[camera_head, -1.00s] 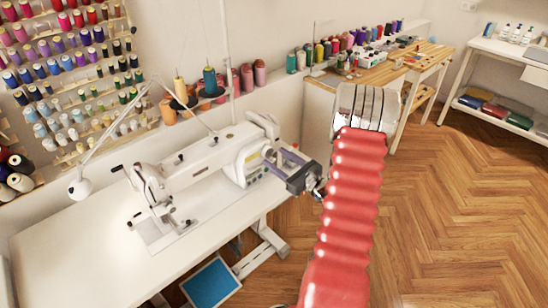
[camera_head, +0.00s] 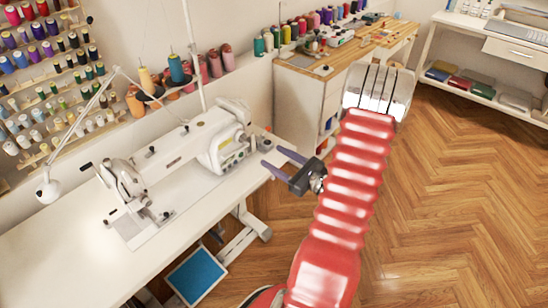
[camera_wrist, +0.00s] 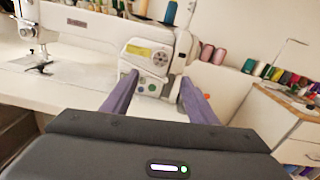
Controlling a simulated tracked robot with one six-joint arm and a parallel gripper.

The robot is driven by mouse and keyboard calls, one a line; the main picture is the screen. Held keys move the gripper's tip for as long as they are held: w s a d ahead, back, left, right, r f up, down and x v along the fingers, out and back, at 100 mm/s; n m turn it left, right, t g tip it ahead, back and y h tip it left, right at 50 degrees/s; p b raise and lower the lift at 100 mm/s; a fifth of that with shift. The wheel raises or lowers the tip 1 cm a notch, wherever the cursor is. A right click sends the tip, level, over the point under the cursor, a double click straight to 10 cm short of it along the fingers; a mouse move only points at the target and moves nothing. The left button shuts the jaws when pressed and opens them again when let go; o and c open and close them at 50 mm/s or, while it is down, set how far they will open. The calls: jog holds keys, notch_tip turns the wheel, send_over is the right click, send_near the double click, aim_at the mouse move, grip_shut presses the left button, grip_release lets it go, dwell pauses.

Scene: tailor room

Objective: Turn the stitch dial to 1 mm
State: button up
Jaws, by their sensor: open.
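The white sewing machine (camera_head: 185,147) stands on a white table. In the wrist view its end panel faces me, with a round pale dial (camera_wrist: 160,59), a yellow label (camera_wrist: 138,51) and coloured buttons below. The dial's setting is too small to read. My gripper (camera_head: 271,156) is open and empty, to the right of the machine's end and apart from it. In the wrist view its two purple fingers (camera_wrist: 158,77) point toward the panel, with the dial between and slightly above the fingertips.
Thread cones (camera_head: 178,71) stand behind the machine, and a spool rack (camera_head: 50,75) hangs on the left wall. A wooden-topped workbench (camera_head: 310,63) stands behind at the right. The wooden floor (camera_head: 450,190) at right is clear.

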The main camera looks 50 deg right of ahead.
jog(key=w+a+r+n+g+y, duration=0.1)
jog(key=a+r+n+g+y, duration=0.3)
jog(key=a, duration=0.6)
jog(key=w+a+r+n+g+y, duration=0.1)
jog(key=a+r+n+g+y, duration=0.2)
jog(key=a+n, duration=0.5)
jog(key=a+r+n+g+y, duration=0.3)
jog(key=a+n, duration=0.1)
jog(key=a, duration=0.7)
jog(key=s+a+r+n+g+h, duration=0.3)
jog(key=s+a+n+g+h, duration=0.25)
jog(key=s+a+n, duration=0.4)
jog(key=s+r+n+t+h, duration=0.3)
jog(key=r+n+h, duration=0.2)
jog(key=n, duration=0.4)
jog(key=shift+d+r, duration=0.45)
jog(key=shift+r, duration=0.4)
